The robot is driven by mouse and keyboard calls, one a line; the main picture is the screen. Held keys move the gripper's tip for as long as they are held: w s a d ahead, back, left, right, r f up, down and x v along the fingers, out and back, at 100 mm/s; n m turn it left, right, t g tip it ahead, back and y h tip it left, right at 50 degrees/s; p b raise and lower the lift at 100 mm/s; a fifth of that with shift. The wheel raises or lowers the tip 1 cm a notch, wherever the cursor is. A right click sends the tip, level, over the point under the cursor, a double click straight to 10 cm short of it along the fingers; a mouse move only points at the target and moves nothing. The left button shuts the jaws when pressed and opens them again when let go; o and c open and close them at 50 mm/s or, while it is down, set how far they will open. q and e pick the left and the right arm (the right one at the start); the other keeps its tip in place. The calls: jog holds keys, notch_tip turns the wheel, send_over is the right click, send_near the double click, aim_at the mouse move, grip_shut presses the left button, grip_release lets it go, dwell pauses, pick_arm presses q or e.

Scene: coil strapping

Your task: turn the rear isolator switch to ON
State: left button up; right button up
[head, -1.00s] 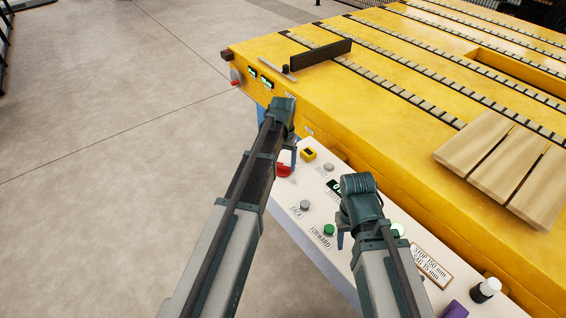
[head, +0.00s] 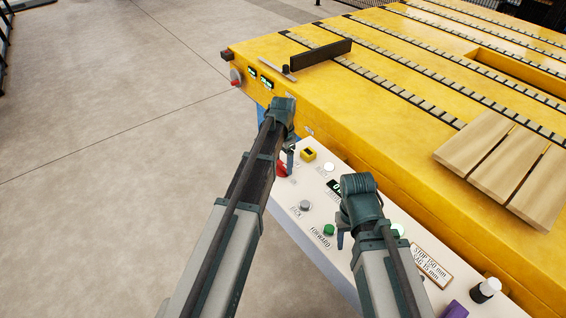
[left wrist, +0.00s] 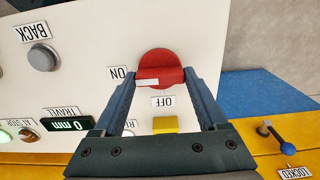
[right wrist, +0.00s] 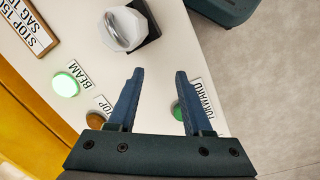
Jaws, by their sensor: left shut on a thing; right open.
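The red isolator switch (left wrist: 160,66) is on the white console, with an ON label (left wrist: 119,73) to its left and an OFF label (left wrist: 162,101) below in the left wrist view. The white mark on its handle points left, toward ON. My left gripper (left wrist: 160,78) is shut on the handle, one finger at each end. In the head view the switch (head: 282,171) is partly hidden by my left gripper (head: 288,155). My right gripper (right wrist: 155,72) is open and empty above the console, near the green FORWARD button (right wrist: 177,110).
The yellow machine bed (head: 390,120) carries wooden boards (head: 505,165). A red and grey fitting (head: 236,77) is on its far end. Open floor lies left.

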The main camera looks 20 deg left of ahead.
aim_at(283, 165)
dwell(0.4)
pick_arm(q)
jog(key=o, duration=1.3)
jog(key=shift+r, duration=0.1)
notch_tip(283, 165, up, 14)
jog(key=p, duration=1.4)
pick_arm(e)
notch_tip(283, 165, up, 14)
pick_arm(q)
jog(key=shift+f, duration=0.2)
pick_arm(e)
jog(key=shift+f, duration=0.15)
pick_arm(q)
jog(key=shift+s, duration=0.1)
